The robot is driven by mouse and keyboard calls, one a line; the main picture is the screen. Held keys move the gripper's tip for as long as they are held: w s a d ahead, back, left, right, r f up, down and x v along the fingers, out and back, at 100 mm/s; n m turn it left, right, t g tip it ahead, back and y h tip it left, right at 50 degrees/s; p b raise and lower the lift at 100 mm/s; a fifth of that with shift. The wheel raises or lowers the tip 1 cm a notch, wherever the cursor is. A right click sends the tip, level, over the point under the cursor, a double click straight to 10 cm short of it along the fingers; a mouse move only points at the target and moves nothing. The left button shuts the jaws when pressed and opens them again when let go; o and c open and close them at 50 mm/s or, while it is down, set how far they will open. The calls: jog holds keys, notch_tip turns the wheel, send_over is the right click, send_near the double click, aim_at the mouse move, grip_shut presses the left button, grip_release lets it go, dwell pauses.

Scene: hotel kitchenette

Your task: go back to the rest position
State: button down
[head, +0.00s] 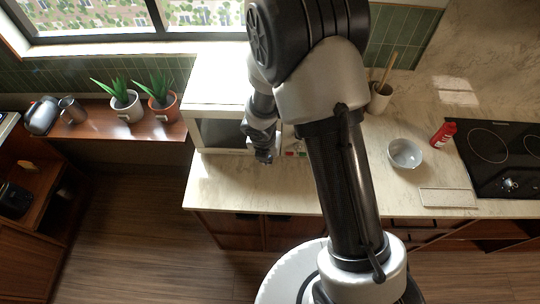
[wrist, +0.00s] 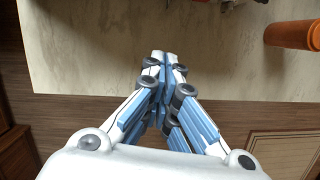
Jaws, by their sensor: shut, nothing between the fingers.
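My gripper (head: 263,156) hangs in front of the white microwave (head: 205,108), above the pale counter (head: 245,185), with its fingers pointing down. In the wrist view its fingertips (wrist: 165,62) are together and nothing is between them. The wrist view shows the counter's front edge running below the fingers. My arm hides part of the counter and the right side of the microwave in the head view.
A white bowl (head: 404,153), a red bottle (head: 443,133) and a dark cooktop (head: 495,150) are at right. A utensil holder (head: 380,98) stands behind. Potted plants (head: 126,105) stand on the left wooden shelf. An orange cylinder (wrist: 290,28) shows in the wrist view.

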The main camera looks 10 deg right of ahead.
jog(key=v, duration=0.3)
jog(key=shift+s+r+p, duration=0.1)
jog(key=shift+r+p, duration=0.1)
jog(key=shift+p, duration=0.15)
